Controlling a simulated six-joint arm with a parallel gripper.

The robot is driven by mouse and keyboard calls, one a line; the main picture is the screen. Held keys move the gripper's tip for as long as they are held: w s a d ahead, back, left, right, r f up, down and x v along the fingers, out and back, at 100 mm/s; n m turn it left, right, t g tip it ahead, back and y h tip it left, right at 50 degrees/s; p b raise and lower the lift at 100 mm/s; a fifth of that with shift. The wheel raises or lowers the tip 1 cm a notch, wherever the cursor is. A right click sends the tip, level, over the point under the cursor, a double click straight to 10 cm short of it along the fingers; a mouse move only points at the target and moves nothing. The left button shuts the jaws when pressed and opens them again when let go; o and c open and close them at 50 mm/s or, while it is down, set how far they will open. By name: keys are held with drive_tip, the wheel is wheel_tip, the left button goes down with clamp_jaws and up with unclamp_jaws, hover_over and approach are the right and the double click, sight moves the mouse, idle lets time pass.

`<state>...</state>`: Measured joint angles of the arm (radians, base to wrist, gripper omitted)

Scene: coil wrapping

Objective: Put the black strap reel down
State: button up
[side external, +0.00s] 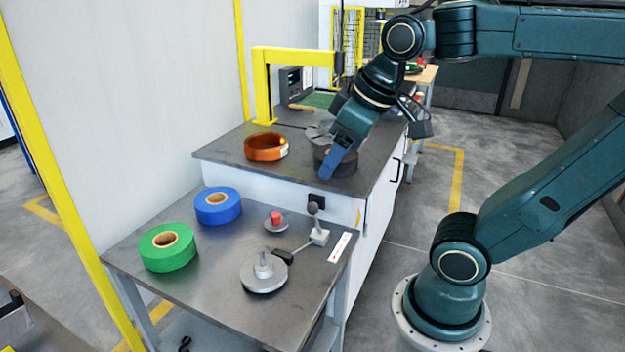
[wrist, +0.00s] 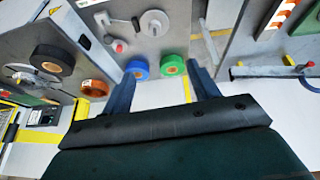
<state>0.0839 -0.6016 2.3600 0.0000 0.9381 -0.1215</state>
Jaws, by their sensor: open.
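The black strap reel (side external: 345,166) lies flat on the dark top of the rear cabinet (side external: 222,152), partly hidden by my gripper (side external: 332,168) in the side view. In the wrist view the black reel (wrist: 52,58) is at the left, outside the space between my fingers. My gripper (wrist: 163,70) is open, and nothing is between its two blue fingers. The wrist view shows the reel apart from the fingers; the exact gap is hard to judge.
An orange reel (side external: 266,147) and a grey disc (side external: 318,132) are beside the black reel. A yellow frame (side external: 262,85) stands behind. The lower front table holds a blue reel (side external: 218,206), a green reel (side external: 167,247) and a grey spindle disc (side external: 263,275).

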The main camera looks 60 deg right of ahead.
drive_tip(key=s, duration=0.1)
drive_tip(key=s+a+f, duration=0.1)
drive_tip(key=s+f, duration=0.1)
drive_tip(key=shift+s+a+f, duration=0.2)
drive_tip(key=shift+s+a, duration=0.15)
drive_tip(key=shift+a, duration=0.05)
